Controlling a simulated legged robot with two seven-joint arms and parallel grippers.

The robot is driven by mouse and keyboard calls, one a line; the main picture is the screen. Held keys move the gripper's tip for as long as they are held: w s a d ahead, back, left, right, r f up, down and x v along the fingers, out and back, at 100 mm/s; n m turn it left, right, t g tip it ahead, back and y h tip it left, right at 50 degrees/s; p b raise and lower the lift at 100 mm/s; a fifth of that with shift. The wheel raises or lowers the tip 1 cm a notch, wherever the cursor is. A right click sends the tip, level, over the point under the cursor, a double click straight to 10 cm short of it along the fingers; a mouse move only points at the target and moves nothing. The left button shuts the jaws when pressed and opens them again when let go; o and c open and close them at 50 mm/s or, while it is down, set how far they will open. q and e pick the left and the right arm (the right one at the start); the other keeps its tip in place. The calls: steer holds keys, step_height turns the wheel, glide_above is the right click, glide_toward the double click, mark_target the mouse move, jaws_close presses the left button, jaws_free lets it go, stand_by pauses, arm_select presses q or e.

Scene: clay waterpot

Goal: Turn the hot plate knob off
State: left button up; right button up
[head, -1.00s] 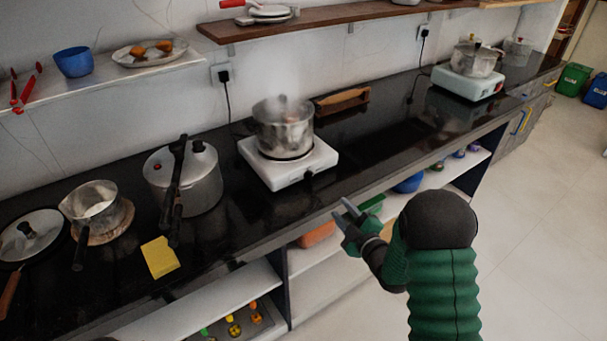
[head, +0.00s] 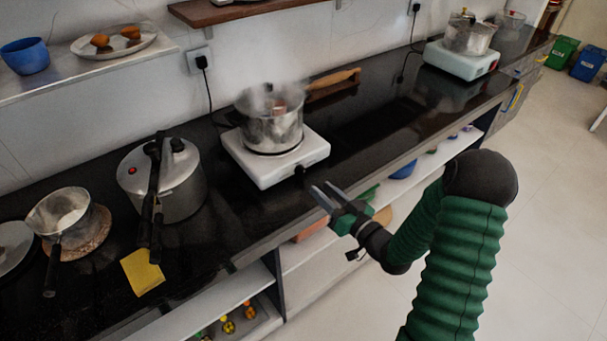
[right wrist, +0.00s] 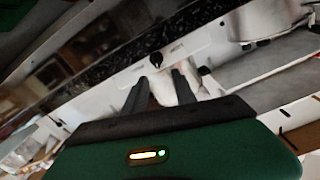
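The white hot plate (head: 240,160) stands on the black counter with a steaming metal pot (head: 270,125) on it. Its black knob (head: 299,170) is on the front face, and the knob (right wrist: 156,59) also shows in the right wrist view, just beyond the fingertips. My right gripper (head: 323,192) is in front of the counter edge, a little below and to the right of the knob. Its two fingers (right wrist: 158,84) are parted with a gap between them, and they appear apart from the knob. My left gripper is not in view.
A pressure cooker (head: 178,185), a saucepan (head: 62,212) and a yellow cloth (head: 142,271) are on the counter at left. A second hot plate (head: 458,62) with a pot stands at the far right. Shelves lie below the counter edge.

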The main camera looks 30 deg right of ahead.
mark_target(304, 172)
steer(key=w, duration=0.7)
steer(key=shift+w+d+f+b, duration=0.2)
steer(key=shift+d+b, duration=0.05)
steer(key=shift+b, duration=0.1)
steer(key=shift+w+a, duration=0.1)
steer(key=shift+w, duration=0.3)
steer(key=shift+w+a+r, duration=0.15)
steer(key=shift+a, duration=0.1)
steer(key=shift+d, duration=0.2)
jaws_close()
steer(key=shift+a, duration=0.1)
